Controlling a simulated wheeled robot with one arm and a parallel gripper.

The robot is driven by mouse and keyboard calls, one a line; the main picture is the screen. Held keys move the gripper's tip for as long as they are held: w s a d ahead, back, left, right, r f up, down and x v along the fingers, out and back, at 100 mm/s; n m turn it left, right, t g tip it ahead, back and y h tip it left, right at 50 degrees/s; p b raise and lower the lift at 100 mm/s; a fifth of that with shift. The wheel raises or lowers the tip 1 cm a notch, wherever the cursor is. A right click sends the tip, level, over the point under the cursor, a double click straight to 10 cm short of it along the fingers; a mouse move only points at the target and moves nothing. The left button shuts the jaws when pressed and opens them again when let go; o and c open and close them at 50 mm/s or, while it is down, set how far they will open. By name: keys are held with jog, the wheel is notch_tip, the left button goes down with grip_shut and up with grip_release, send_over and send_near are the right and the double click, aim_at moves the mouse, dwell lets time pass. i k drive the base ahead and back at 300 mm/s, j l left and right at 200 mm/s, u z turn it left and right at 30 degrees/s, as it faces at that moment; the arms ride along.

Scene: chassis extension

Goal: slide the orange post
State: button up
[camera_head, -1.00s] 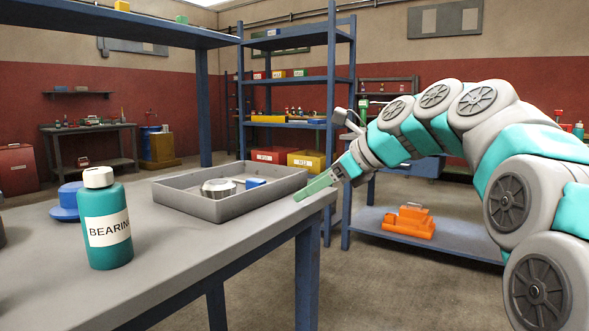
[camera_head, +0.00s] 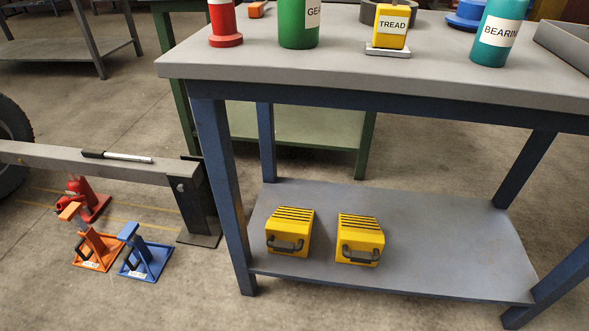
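An orange jack stand (camera_head: 97,251) stands on the floor at the left, below a grey chassis beam (camera_head: 80,162). Its orange upper post (camera_head: 70,211) rises toward the beam with a small flat head. It looks short of the beam, though I cannot tell the exact gap. My gripper is not in view now.
A grey-topped workbench (camera_head: 380,75) with blue legs fills the right. Two yellow boxes (camera_head: 290,232) sit on its lower shelf (camera_head: 410,215). A dark wheel (camera_head: 12,140) is at the left edge. The floor in front of the stands is clear.

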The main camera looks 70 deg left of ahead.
aim_at(71, 214)
jog(key=u, duration=2.05)
jog(key=i+u, duration=0.1)
jog(key=u, duration=0.4)
jog(key=i+u, duration=0.15)
jog(key=u, duration=0.3)
jog(key=i+l+u, duration=0.1)
jog(key=u, duration=0.4)
jog(key=l+u, duration=0.15)
jog(key=u, duration=0.35)
jog(key=i, duration=0.05)
